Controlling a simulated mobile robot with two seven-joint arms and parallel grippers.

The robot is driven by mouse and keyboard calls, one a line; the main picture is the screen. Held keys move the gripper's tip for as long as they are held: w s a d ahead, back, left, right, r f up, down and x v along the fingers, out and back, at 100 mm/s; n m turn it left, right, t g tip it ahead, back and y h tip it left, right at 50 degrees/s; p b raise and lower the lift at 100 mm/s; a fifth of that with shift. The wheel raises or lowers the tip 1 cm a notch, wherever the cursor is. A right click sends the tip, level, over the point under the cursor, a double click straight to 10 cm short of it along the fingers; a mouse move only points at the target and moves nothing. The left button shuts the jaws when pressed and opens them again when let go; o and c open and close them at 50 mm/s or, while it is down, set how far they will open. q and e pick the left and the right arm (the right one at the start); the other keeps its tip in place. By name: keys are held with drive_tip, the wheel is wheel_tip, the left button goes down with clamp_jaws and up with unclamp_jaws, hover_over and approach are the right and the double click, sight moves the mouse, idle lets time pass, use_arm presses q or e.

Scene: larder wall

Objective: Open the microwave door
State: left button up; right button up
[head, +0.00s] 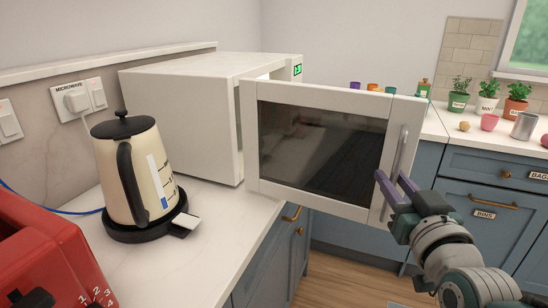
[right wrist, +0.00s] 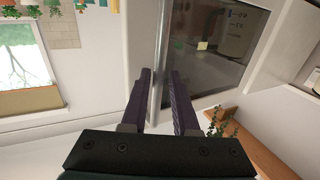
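The white microwave (head: 185,115) stands on the counter at the left, and its green display shows. Its door (head: 320,145) is swung wide open toward me, with the dark window facing the camera. The upright metal handle (head: 402,150) is on the door's right edge. My right gripper (head: 391,178) is at the lower part of this handle, one finger on each side. In the right wrist view the handle (right wrist: 163,45) runs between the purple fingers (right wrist: 159,75), with a gap beside the bar, so the fingers look open around it. My left gripper is not in view.
A cream kettle (head: 135,180) on a black base stands in front of the microwave. A red appliance (head: 45,260) is at the lower left. Potted herbs (head: 487,98) and small cups line the right counter, above blue drawers (head: 490,200). Wooden floor lies below the door.

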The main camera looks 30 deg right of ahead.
drive_tip(key=p+v, duration=0.3)
drive_tip(key=v, duration=0.6)
drive_tip(key=shift+s, duration=0.2)
drive_tip(key=shift+w+a, duration=0.1)
drive_tip(key=shift+a, duration=0.05)
drive_tip(key=w+a+f+n+g+y, duration=0.2)
drive_tip(key=a+n+g+y, duration=0.3)
drive_tip(key=a+y, duration=0.4)
drive_tip(key=s+a+r+n+g+p, duration=0.1)
drive_tip(key=s+a+r+n+g, duration=0.1)
drive_tip(key=s+a+g, duration=0.3)
drive_tip(key=s+a+r+n+g, duration=0.1)
drive_tip(key=s+a+g, duration=0.15)
drive_tip(key=s, duration=0.55)
wheel_tip(320, 180, up, 36)
drive_tip(key=p, duration=3.5)
drive_tip(key=shift+w+f+t+p, duration=0.15)
drive_tip(key=shift+w+t+p, duration=0.15)
drive_tip(key=shift+t, duration=0.05)
